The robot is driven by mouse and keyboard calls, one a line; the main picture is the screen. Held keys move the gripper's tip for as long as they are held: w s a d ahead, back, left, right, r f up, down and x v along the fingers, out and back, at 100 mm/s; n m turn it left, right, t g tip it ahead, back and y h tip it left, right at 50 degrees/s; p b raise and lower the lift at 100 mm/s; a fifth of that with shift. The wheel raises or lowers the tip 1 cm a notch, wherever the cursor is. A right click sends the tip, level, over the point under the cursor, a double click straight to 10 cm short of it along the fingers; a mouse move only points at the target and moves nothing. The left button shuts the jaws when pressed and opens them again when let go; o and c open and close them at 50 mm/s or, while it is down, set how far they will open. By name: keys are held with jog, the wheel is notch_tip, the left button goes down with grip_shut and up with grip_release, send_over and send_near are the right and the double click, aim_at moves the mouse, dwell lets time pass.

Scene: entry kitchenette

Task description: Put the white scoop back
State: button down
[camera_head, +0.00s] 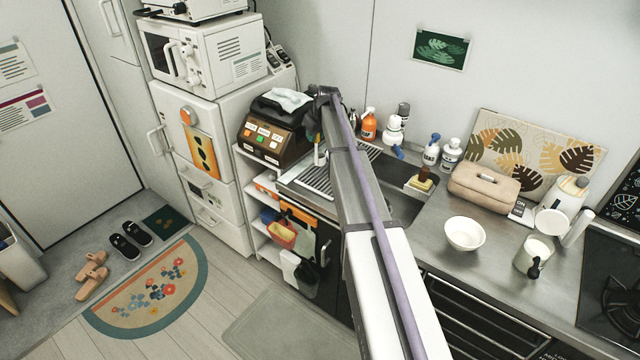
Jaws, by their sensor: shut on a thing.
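My arm reaches from the bottom of the picture up and away to the far left end of the counter. My gripper (314,126) is small and dark there, beside the brown appliance with coloured buttons (268,138), and partly hidden by my arm. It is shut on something. A narrow white piece (319,153) shows just below it, above the left end of the sink; it looks like the white scoop, but its shape is too small to make out. I cannot tell whether it touches the counter.
Bottles (369,124) stand behind the sink (398,192). Dark and pale cloth-like items (289,98) lie on the brown appliance. A microwave (201,52) stands farther left.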

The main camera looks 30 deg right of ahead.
aim_at(317, 153)
notch_tip(317, 153, down, 10)
jog(key=b, duration=1)
jog(key=shift+f, duration=0.1)
jog(key=shift+s+r, duration=0.1)
jog(key=shift+r, duration=0.2)
jog(key=shift+f, duration=0.15)
jog(key=c, duration=0.9)
grip_release()
